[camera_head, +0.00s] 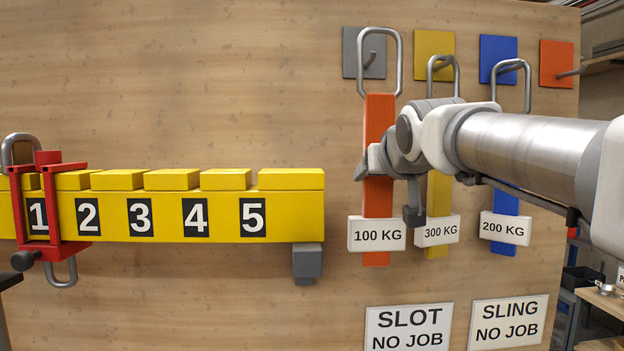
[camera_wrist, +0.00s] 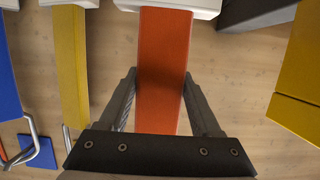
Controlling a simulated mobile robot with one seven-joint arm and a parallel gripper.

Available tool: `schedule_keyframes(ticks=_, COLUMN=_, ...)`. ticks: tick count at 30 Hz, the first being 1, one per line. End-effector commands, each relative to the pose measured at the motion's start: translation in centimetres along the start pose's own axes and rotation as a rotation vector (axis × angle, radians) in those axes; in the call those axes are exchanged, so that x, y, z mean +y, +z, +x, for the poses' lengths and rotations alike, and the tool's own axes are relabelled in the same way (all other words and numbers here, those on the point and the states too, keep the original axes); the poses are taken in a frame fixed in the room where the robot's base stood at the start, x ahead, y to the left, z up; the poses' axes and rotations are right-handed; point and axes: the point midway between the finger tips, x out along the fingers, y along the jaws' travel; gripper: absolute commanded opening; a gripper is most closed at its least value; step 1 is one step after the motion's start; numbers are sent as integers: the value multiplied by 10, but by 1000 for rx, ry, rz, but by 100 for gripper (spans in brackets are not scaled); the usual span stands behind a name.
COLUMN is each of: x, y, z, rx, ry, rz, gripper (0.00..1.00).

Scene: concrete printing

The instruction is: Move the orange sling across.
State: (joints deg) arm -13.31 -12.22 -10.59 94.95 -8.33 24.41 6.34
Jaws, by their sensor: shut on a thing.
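The orange sling (camera_head: 376,204) is a flat strap with a steel loop (camera_head: 380,62) on top and a white 100 KG label (camera_head: 377,234) low down. My gripper (camera_head: 388,192) is shut on the strap above the label; in the wrist view the orange strap (camera_wrist: 163,70) runs between both fingers (camera_wrist: 160,85). The loop stands in front of the grey plate (camera_head: 352,66), its top bar well above the hook (camera_head: 371,59). I cannot tell whether the hook still passes through the loop. The orange plate (camera_head: 556,64) at the right has a bare hook.
A yellow sling (camera_head: 438,187) labelled 300 KG and a blue sling (camera_head: 504,203) labelled 200 KG hang close on the right. A yellow numbered beam (camera_head: 225,217) with a red clamp (camera_head: 52,216) is on the left. Signs (camera_head: 408,328) read NO JOB. Bare board lies above the beam.

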Motion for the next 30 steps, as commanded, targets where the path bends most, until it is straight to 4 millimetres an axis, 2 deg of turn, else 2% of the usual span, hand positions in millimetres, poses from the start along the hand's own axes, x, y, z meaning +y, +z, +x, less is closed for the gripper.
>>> schedule_keyframes(ticks=22, x=0, y=14, z=-50, rx=6, ry=0, rz=1, gripper=0)
schedule_keyframes(ticks=30, x=0, y=17, z=-60, rx=4, ry=1, rz=0, gripper=0)
